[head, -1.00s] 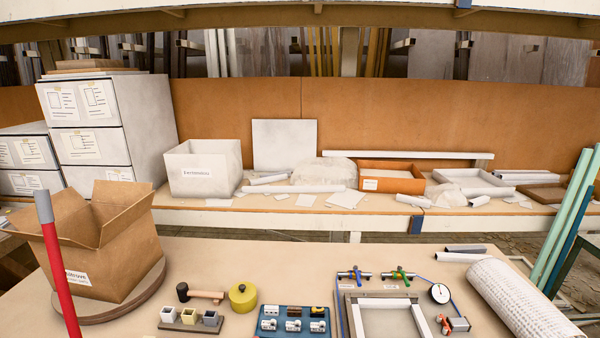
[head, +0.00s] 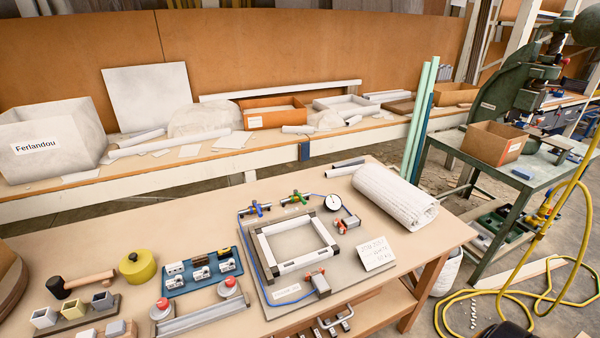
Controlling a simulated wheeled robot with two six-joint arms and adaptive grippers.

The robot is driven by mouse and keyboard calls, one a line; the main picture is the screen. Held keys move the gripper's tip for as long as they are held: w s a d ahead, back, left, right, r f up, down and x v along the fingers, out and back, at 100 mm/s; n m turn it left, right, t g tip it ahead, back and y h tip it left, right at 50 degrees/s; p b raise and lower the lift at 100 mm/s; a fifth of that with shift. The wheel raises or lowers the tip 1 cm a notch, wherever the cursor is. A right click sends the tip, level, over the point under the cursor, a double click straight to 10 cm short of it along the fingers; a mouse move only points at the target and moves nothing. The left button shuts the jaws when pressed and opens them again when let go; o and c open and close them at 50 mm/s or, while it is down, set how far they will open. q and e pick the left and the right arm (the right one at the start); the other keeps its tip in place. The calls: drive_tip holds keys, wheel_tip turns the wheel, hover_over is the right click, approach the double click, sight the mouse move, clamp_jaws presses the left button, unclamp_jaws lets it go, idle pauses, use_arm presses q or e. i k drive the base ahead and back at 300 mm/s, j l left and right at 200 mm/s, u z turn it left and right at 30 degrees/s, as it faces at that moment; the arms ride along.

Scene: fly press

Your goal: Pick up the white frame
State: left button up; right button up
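The white frame (head: 308,259) is a square of white bars with dark corners. It lies flat on a grey fixture board (head: 262,284) on the near table, right of the middle in the head view. Blue and green valves or clamps (head: 296,197) sit along the board's far edge, and a red-tipped clamp (head: 320,284) sits at its near edge. A round gauge (head: 333,202) is by the far right corner. Neither of my grippers is in view.
A blue tray (head: 198,272), yellow pot (head: 138,266) and mallet (head: 88,281) stand left. A yellow hose (head: 505,292) lies on the floor. The table between tray and board is narrow but clear.

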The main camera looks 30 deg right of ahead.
sight(280, 269)
drive_tip(key=z, duration=0.8)
